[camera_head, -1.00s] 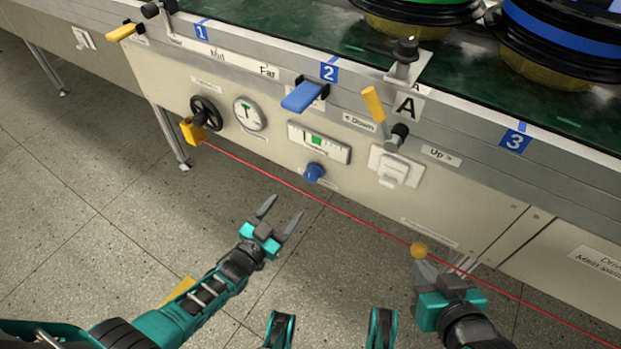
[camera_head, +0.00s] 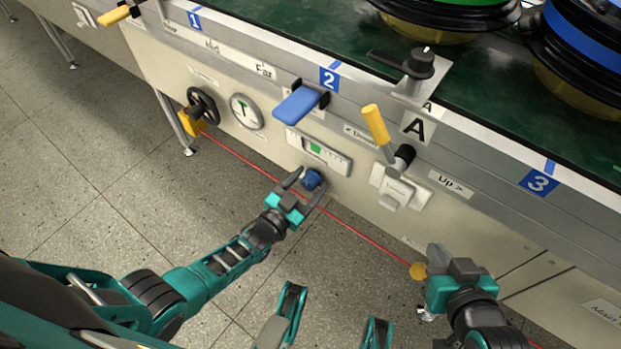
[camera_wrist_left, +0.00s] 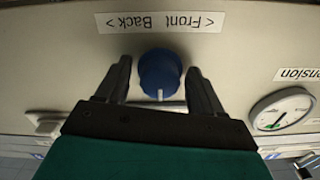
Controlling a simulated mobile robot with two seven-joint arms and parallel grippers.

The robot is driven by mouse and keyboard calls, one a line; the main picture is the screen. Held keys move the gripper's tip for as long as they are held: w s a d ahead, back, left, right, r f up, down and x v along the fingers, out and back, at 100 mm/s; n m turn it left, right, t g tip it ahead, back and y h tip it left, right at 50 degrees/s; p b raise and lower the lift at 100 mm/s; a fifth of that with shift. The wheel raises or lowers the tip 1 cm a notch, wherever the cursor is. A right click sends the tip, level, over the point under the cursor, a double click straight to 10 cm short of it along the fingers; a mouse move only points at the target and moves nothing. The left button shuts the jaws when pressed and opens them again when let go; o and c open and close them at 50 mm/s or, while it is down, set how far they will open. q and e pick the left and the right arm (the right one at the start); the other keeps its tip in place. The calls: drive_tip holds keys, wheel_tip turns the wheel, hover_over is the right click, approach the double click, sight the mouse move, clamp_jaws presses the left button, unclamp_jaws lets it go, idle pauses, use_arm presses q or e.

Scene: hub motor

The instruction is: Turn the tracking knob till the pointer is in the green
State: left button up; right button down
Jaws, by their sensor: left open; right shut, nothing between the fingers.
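The blue tracking knob (camera_head: 313,180) sits on the panel below the tracking gauge (camera_head: 318,152), which has a green zone near its middle. The gauge's pointer is too small to tell in the head view. My left gripper (camera_head: 302,188) is open, with its fingers on either side of the knob. In the left wrist view the knob (camera_wrist_left: 160,74) stands between the two open fingers (camera_wrist_left: 162,88), with a gap at each side; a white mark on it faces the gripper's palm. My right gripper (camera_head: 432,258) is shut and empty, low at the right by the panel.
A "Front / Back" label (camera_wrist_left: 160,22) is beside the knob. A red cord (camera_head: 255,167) runs along the panel's front.

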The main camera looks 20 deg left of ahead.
use_arm(q)
drive_tip(key=shift+c, duration=0.4)
use_arm(e)
drive_tip(key=shift+s, duration=0.1)
use_arm(q)
drive_tip(key=c, duration=1)
drive_tip(key=shift+n, duration=0.3)
drive_tip(key=n+b, duration=0.1)
drive_tip(key=n, duration=0.3)
drive_tip(key=shift+n, duration=0.4)
drive_tip(key=n, duration=0.3)
drive_tip(key=shift+n+b, duration=0.35)
drive_tip(key=shift+n, duration=0.75)
use_arm(e)
drive_tip(key=shift+a+f, duration=0.3)
drive_tip(key=shift+f, duration=0.05)
